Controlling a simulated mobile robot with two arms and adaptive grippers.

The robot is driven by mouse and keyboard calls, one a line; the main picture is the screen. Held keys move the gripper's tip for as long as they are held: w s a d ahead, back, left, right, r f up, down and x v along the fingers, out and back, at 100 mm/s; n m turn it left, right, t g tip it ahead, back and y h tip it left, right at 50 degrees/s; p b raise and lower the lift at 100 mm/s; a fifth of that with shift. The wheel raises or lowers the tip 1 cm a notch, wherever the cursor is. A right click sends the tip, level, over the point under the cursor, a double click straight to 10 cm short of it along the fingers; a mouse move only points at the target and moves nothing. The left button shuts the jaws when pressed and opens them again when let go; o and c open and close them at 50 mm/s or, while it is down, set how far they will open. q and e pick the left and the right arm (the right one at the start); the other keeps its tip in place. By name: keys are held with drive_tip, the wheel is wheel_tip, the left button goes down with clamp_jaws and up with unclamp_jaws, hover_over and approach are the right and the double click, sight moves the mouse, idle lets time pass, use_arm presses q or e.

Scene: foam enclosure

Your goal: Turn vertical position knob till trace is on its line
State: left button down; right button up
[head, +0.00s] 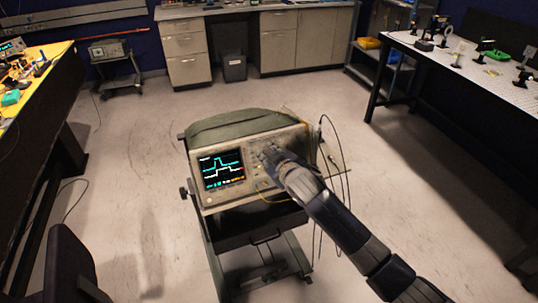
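The oscilloscope (200,196) stands on a cart in the middle of the head view, its front facing me. Its lit screen (222,170) shows a cyan stepped trace above a white stepped trace. Knobs (266,154) sit on the panel right of the screen. My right gripper (272,160) reaches in from the lower right and is at the knob area. It hides part of the panel, so I cannot tell which knob it is at, or whether its fingers are open or shut. My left gripper is not in view.
Dark cables (345,190) hang at the oscilloscope's right side. The cart (290,268) has a lower shelf. A yellow-topped bench (40,85) stands left and a perforated optics table (470,68) right. Cabinets (190,60) line the back wall. The floor around the cart is mostly clear.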

clamp_jaws()
drive_tip(key=m+p, duration=0.1)
drive_tip(key=m, duration=0.3)
drive_tip(key=shift+r+m, duration=0.1)
drive_tip(key=shift+m, duration=0.3)
unclamp_jaws()
drive_tip(key=v, duration=1.2)
